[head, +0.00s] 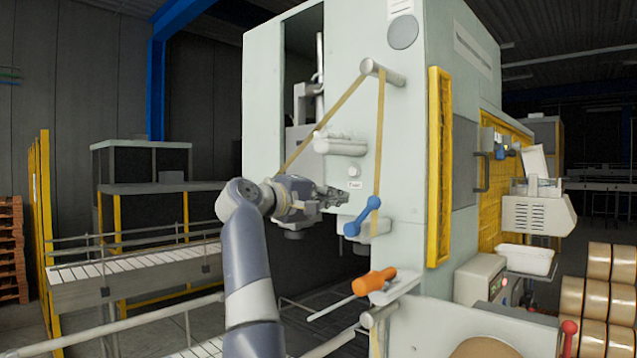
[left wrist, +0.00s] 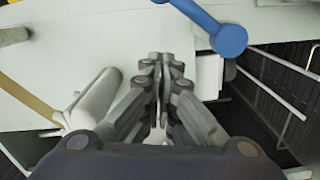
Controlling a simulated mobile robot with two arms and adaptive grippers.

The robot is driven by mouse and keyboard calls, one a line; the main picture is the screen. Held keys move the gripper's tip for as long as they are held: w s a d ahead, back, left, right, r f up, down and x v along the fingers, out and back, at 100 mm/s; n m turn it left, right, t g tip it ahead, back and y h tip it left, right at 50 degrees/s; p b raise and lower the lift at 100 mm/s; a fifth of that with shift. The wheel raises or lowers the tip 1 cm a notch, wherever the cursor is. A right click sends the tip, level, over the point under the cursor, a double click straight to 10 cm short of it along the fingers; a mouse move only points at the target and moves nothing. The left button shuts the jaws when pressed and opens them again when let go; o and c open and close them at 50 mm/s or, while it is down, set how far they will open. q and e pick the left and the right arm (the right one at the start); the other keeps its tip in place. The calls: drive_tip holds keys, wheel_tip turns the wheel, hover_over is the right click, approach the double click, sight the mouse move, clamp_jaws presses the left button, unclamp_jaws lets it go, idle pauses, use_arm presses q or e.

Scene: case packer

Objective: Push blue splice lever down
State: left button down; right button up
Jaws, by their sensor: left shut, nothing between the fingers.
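The blue splice lever (head: 362,216) is on the pale front panel of the case packer, slanting from a round knob at the upper right down to the lower left. My left gripper (head: 345,194) is shut and empty, just left of and slightly above the lever in the head view. In the left wrist view the gripper's fingers (left wrist: 164,62) are together, and the lever (left wrist: 228,38) shows at the upper right, apart from the fingers. My right gripper is not in view.
Tan tape (head: 379,150) runs over an upper roller (head: 381,71) past the lever. A white roller (head: 340,145) sticks out above my gripper. An orange-handled tool (head: 373,281) sits below. A yellow guard (head: 438,165) stands at the right, a conveyor (head: 130,280) at the left.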

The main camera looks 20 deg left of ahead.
sight(364, 215)
use_arm(q)
drive_tip(key=d, duration=0.1)
drive_tip(key=d+p, duration=0.1)
drive_tip(key=s+d, duration=0.1)
drive_tip(key=shift+d+f, duration=0.25)
drive_tip(key=shift+d, duration=0.05)
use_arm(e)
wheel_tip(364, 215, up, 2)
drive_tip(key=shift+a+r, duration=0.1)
use_arm(q)
drive_tip(key=shift+s, duration=0.1)
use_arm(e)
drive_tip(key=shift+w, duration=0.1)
